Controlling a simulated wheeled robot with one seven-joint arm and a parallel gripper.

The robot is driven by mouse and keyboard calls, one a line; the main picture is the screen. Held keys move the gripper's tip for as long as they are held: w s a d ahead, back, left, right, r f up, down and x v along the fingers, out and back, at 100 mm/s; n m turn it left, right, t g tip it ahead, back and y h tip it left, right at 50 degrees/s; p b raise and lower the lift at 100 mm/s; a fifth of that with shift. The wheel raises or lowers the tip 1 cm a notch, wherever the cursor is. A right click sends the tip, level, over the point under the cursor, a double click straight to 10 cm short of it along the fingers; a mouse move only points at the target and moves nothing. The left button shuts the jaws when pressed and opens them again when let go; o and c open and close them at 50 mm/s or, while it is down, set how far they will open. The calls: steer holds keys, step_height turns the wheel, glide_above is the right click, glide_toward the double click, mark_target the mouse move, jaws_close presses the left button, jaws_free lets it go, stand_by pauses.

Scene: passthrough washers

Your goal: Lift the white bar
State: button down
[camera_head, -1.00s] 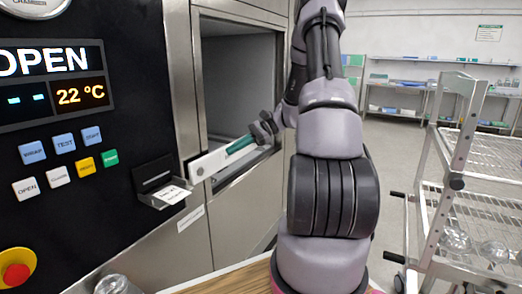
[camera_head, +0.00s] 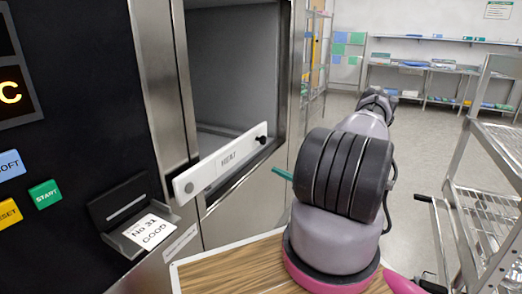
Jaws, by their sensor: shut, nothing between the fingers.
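My gripper (camera_head: 282,173) is mostly hidden behind my own arm. Only a teal tip shows, right of the bar and a little lower than its knob. The tip looks apart from the bar, and the gripper is shut and empty.
The black control panel (camera_head: 75,110) stands at left, with a small tray holding a card (camera_head: 152,231) jutting out. A wood-grained surface (camera_head: 225,272) lies in front. A metal wire rack cart (camera_head: 490,165) stands at right. Open floor and shelves lie behind.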

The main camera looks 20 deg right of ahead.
steer(key=shift+w+d+f, duration=0.15)
steer(key=shift+d+f, duration=0.15)
steer(key=w+a+r, duration=0.6)
steer(key=w, duration=0.1)
steer(key=shift+w+r, duration=0.25)
steer(key=shift+w, duration=0.05)
steer(key=shift+r, duration=0.1)
stand_by(0.4)
